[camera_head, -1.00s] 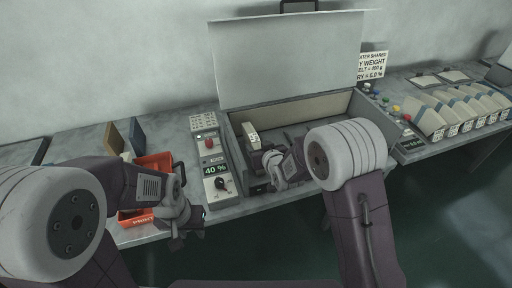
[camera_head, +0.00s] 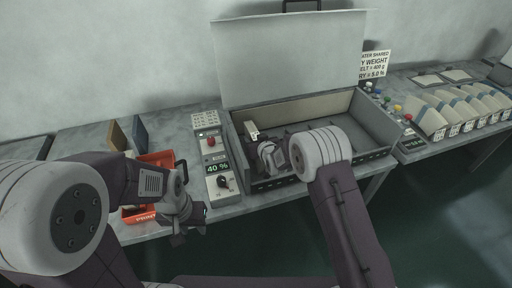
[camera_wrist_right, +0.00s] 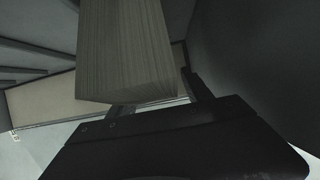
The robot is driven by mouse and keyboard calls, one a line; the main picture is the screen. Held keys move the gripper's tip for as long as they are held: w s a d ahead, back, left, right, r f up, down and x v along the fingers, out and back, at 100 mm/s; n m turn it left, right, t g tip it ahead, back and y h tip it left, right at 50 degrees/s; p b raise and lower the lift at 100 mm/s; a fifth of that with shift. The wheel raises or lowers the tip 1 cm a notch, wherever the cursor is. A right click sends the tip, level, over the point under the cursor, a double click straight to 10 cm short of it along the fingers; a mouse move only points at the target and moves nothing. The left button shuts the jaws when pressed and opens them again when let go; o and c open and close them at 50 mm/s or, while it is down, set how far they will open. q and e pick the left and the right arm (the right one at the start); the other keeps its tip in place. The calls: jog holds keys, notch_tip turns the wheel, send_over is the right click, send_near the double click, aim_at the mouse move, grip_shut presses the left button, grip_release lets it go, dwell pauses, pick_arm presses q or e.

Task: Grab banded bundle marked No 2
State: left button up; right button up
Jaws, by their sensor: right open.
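One pale banded bundle (camera_head: 253,132) stands in the left part of the open lidded box (camera_head: 370,122); its marking is too small to read. My right gripper (camera_head: 262,147) is inside the box right beside this bundle; its fingertips are largely hidden in the head view. In the right wrist view the bundle's layered side (camera_wrist_right: 125,50) fills the space ahead of my open right gripper (camera_wrist_right: 160,100), with finger parts showing at its lower end. I cannot tell whether they touch it. My left gripper (camera_head: 187,222) hangs at the table's front edge, its jaw opening unclear.
A red tray (camera_head: 158,160) lies behind my left gripper. A control panel (camera_head: 213,160) reading 40 % stands left of the box. Several similar bundles (camera_head: 465,105) lean in a row at the right. The box's lid (camera_head: 290,60) stands open behind it.

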jog(key=shift+s, duration=0.1)
jog(key=c, duration=0.7)
grip_shut()
dwell(0.4)
jog(key=shift+r, duration=0.1)
